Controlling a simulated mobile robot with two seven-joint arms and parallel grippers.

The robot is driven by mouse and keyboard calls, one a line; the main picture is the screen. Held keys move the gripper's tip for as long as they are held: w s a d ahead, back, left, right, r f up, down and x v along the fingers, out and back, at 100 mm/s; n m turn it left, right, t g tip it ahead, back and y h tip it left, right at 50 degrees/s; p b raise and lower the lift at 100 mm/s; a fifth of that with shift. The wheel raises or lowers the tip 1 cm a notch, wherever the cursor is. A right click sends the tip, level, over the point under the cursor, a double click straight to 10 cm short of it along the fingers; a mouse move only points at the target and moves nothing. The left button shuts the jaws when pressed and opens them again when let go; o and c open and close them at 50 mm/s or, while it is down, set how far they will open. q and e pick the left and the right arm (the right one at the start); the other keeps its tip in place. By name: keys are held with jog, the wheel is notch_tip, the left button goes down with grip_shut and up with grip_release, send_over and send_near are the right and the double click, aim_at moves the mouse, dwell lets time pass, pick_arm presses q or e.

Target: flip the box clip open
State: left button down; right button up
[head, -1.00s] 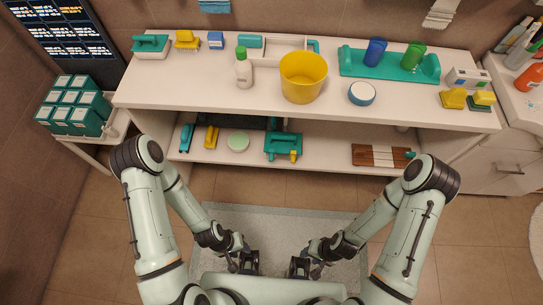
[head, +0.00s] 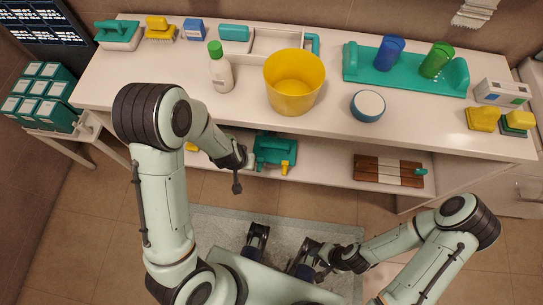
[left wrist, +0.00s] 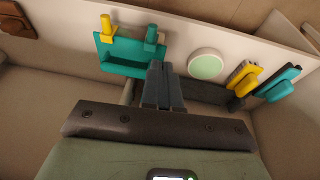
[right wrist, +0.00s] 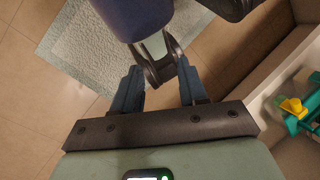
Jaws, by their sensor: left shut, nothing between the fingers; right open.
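The teal box (head: 274,148) stands on the lower shelf, with a yellow clip (head: 285,168) on its front. In the left wrist view the box (left wrist: 128,68) is at the upper left, with the yellow clip (left wrist: 106,28) beside a teal part. My left gripper (left wrist: 163,85) is shut and empty, pointing toward the shelf, apart from the box. In the head view its arm reaches to just left of the box. My right gripper (right wrist: 160,90) is open and empty, low over the floor. The box's clip (right wrist: 292,106) shows at that view's right edge.
On the table top stand a yellow bucket (head: 294,88), a white bottle (head: 221,74) and a blue bowl (head: 368,105). The table's front edge overhangs the lower shelf. A brown-and-white slatted board (head: 388,171) lies right of the box; a round green item (left wrist: 206,66) lies on its other side.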

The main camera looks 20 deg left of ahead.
pick_arm(q)
jog(key=shift+w+d+r, duration=0.1)
jog(key=shift+w+r, duration=0.3)
jog(key=shift+w, duration=0.3)
pick_arm(e)
jog(key=shift+w+f, duration=0.15)
pick_arm(q)
jog(key=shift+f, duration=0.1)
jog(key=b, duration=0.5)
send_over(258, 167)
jog(key=s+a, duration=0.1)
jog(key=s, duration=0.1)
notch_tip(258, 167, down, 10)
jog(key=shift+w+d+f+b, duration=0.15)
jog(key=shift+d+f+b, duration=0.1)
jog(key=shift+f, duration=0.35)
jog(key=shift+w+d+f+b, duration=0.1)
jog(key=shift+f+b, duration=0.1)
jog(key=shift+f, duration=0.35)
jog(key=shift+w+d+f, duration=0.1)
jog(key=shift+d+f, duration=0.1)
jog(key=shift+f, duration=0.3)
pick_arm(e)
jog(key=w+d+f+t, duration=0.1)
jog(key=w+f, duration=0.3)
jog(key=f, duration=0.1)
jog(key=shift+w+d+f+t, duration=0.15)
jog(key=shift+d+f+t, duration=0.05)
jog(key=shift+f+t, duration=0.2)
